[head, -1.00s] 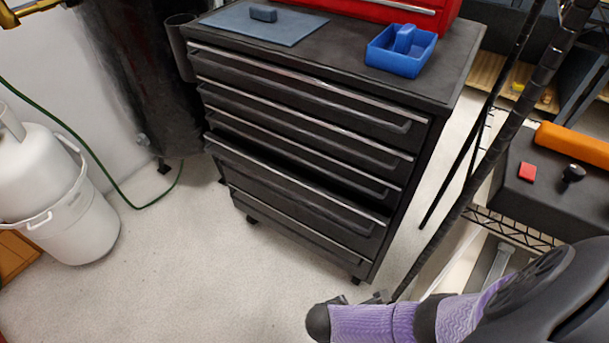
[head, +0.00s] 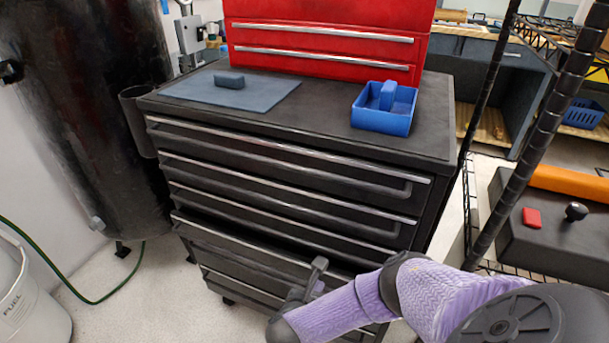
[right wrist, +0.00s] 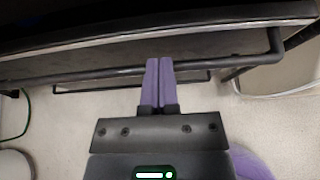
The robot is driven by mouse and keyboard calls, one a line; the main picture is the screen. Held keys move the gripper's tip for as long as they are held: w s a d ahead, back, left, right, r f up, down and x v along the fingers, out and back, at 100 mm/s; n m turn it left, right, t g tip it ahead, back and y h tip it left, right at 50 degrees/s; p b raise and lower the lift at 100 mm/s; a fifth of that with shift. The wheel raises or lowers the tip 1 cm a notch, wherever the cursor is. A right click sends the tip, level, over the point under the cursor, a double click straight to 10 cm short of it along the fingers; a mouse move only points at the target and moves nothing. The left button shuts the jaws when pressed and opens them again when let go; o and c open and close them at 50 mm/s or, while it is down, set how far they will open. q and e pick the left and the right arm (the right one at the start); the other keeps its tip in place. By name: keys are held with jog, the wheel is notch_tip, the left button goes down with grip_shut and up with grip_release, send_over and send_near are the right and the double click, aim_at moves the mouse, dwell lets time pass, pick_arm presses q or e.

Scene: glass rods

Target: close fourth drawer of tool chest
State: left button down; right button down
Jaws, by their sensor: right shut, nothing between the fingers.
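The black tool chest (head: 300,150) stands in the middle of the head view. Its fourth drawer (head: 232,247) sticks out a little past the drawers above, with a dark gap over its front edge. My arm hides its right part. My right gripper (head: 318,272) is in front of this drawer's right half, shut and empty. In the right wrist view the closed fingertips (right wrist: 159,63) overlap a dark bar handle (right wrist: 95,76) under a drawer front; I cannot tell whether they touch it. My left gripper is out of view.
A red toolbox (head: 330,45), a blue caddy (head: 384,108) and a blue-grey mat (head: 230,90) are on top of the chest. A black rack post (head: 530,120) stands close at right. A dark tank (head: 90,110) is at left.

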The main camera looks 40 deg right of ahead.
jog(key=shift+w+d, duration=0.4)
jog(key=shift+d, duration=0.45)
jog(key=d, duration=0.1)
jog(key=w+d, duration=0.1)
jog(key=d, duration=0.2)
jog(key=shift+w+b, duration=0.25)
jog(key=shift+b, duration=0.1)
jog(key=shift+d+r, duration=0.1)
jog(key=shift+r, duration=0.1)
